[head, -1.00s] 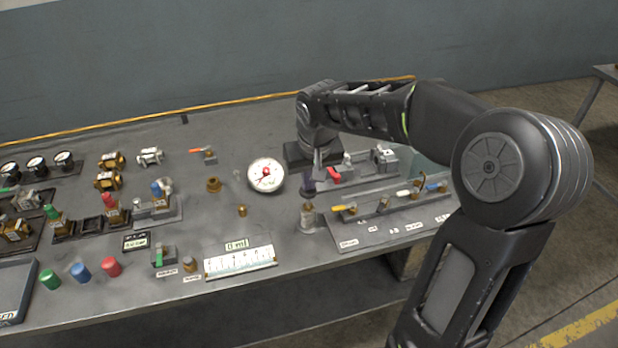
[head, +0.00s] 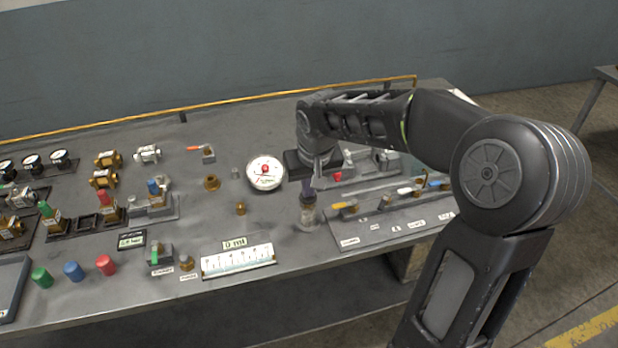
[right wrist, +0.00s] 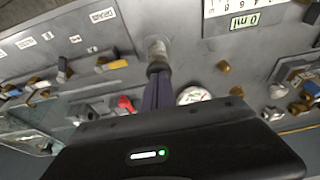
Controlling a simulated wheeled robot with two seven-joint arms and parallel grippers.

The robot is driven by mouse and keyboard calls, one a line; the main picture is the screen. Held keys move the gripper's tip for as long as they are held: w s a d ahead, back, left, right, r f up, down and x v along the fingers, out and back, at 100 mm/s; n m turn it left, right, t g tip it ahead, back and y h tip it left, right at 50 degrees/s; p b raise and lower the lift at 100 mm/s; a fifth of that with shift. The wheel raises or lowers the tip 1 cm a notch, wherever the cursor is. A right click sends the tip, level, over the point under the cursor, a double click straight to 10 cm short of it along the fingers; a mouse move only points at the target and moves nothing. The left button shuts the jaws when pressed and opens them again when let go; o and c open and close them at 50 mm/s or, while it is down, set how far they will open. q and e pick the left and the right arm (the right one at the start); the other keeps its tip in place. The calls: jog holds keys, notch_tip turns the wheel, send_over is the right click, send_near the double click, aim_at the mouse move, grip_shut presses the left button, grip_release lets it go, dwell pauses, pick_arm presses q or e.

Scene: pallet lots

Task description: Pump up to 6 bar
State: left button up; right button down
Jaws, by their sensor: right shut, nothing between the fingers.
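The pressure gauge (head: 265,173) has a round white face with a red centre and stands left of my right gripper; its reading is too small to tell. An upright metal cylinder with a dark top, which looks like the pump (head: 308,216), stands on the bench right below my right gripper (head: 308,193). The right gripper is shut and empty, pointing down. In the right wrist view its purple-grey fingers (right wrist: 158,92) end at the dark top of the pump (right wrist: 158,52); I cannot tell whether they press on it. The gauge also shows there (right wrist: 193,96), partly hidden. My left gripper is not in view.
Right of the pump is a labelled plate (head: 375,232) with several coloured-handled valves. A red-handled valve (head: 338,176) sits close behind the gripper. A white scale (head: 238,261) and brass fittings (head: 241,208) stand left. Red, blue and green cylinders (head: 73,271) stand at front left.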

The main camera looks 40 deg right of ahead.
jog(key=shift+s+f, duration=0.15)
jog(key=shift+f, duration=0.1)
jog(key=shift+r+p, duration=0.45)
notch_tip(320, 180, up, 4)
jog(key=p, duration=0.3)
jog(key=shift+r, duration=0.25)
jog(key=shift+s+a+r+b, duration=0.1)
jog(key=shift+s+r+b, duration=0.1)
jog(key=shift+r+b, duration=0.4)
notch_tip(320, 180, up, 8)
jog(key=f+b, duration=0.1)
send_over(310, 199)
jog(key=s, duration=0.2)
jog(key=shift+a+r, duration=0.25)
jog(key=shift+a, duration=0.15)
dwell(0.9)
